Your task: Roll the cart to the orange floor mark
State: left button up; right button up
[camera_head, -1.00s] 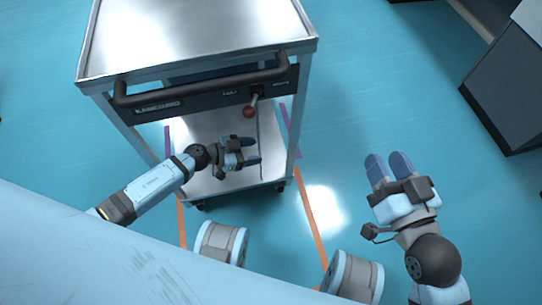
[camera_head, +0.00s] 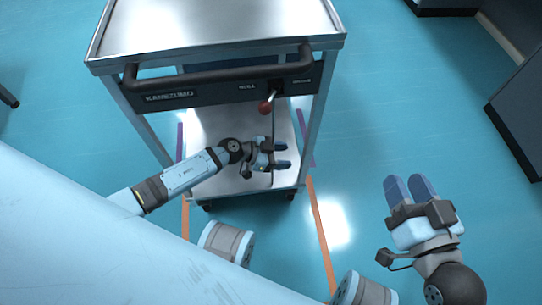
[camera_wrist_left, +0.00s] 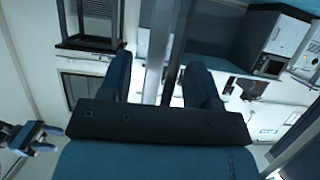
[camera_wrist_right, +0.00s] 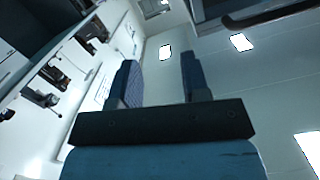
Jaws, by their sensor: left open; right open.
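The metal cart (camera_head: 215,28) stands in front of me, with a black push handle (camera_head: 220,76) along its near side and a lever with a red knob (camera_head: 266,107) below the handle. Its lower shelf (camera_head: 205,120) shows beneath. Orange floor lines (camera_head: 319,230) run from near the cart's front wheels toward me, and purple lines (camera_head: 304,135) run beside the cart. My left gripper (camera_head: 282,155) is open and empty, in front of the lower shelf and below the lever. My right gripper (camera_head: 409,188) is open and empty over the floor right of the cart, apart from it.
A dark cabinet (camera_head: 520,115) stands at the right edge, and another dark unit (camera_head: 445,6) is at the top right. A dark leg (camera_head: 8,97) shows at the left edge. The blue floor (camera_head: 410,100) between cart and cabinet is clear.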

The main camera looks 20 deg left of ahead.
aim_at(303, 158)
pick_arm(q)
jog(key=b+x, duration=0.3)
jog(key=x, duration=0.5)
jog(key=shift+b, duration=0.3)
jog(key=shift+w+d+f, duration=0.2)
jog(key=shift+w+d, duration=0.1)
jog(key=shift+d, duration=0.25)
pick_arm(e)
jog(key=shift+w+d+f+n+t+y, duration=0.2)
jog(key=shift+w+d+n+t, duration=0.1)
jog(key=shift+w+n, duration=0.3)
jog(key=shift+w+d+f+n+t+y, duration=0.1)
jog(key=shift+w+d+f+n+t, duration=0.15)
jog(key=shift+w+n, duration=0.35)
jog(key=shift+s+r, duration=0.15)
pick_arm(q)
grip_shut()
pick_arm(e)
jog(key=shift+d, duration=0.1)
